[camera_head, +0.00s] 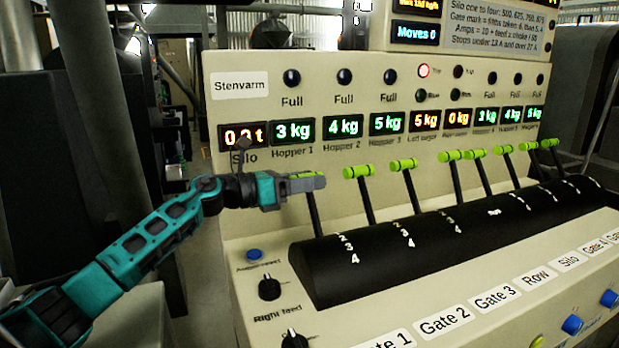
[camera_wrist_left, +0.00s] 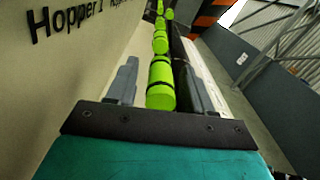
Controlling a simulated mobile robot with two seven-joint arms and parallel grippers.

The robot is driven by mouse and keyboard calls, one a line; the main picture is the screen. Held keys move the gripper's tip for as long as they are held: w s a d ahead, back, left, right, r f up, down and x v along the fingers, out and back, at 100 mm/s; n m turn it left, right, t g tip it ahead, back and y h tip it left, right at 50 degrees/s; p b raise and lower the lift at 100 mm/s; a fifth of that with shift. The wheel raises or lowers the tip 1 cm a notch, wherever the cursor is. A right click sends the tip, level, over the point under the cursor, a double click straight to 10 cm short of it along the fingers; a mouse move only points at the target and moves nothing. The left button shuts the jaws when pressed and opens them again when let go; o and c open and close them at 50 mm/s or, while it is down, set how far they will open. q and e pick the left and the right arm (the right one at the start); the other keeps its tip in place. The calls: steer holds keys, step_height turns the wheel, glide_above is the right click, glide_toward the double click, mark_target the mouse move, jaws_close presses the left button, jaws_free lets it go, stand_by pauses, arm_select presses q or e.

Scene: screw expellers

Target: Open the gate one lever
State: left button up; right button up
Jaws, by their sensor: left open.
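The gate one lever (camera_head: 314,214) is the leftmost lever on the black curved quadrant, with a lime-green cylindrical handle on a dark stem. My left gripper (camera_head: 297,184) is at its handle. In the left wrist view the green handle (camera_wrist_left: 161,88) lies between the two grey fingers of the open gripper (camera_wrist_left: 158,72). A gap shows on each side, and contact cannot be made out. The lever's stem leans back toward the panel, near the "2 3 4" marks. The "Gate 1" label (camera_head: 388,341) is on the front ledge. My right gripper is not in view.
Several similar green-handled levers, the nearest being the second lever (camera_head: 358,172), stand in a row to the right. The display panel (camera_head: 240,110) rises close behind the handles. A knob (camera_head: 269,287) and blue button (camera_head: 254,254) sit left of the quadrant (camera_head: 340,270).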

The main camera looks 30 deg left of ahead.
arm_select(q)
steer(key=shift+w+d, duration=0.3)
steer(key=shift+c, duration=0.2)
jaws_close()
stand_by(0.3)
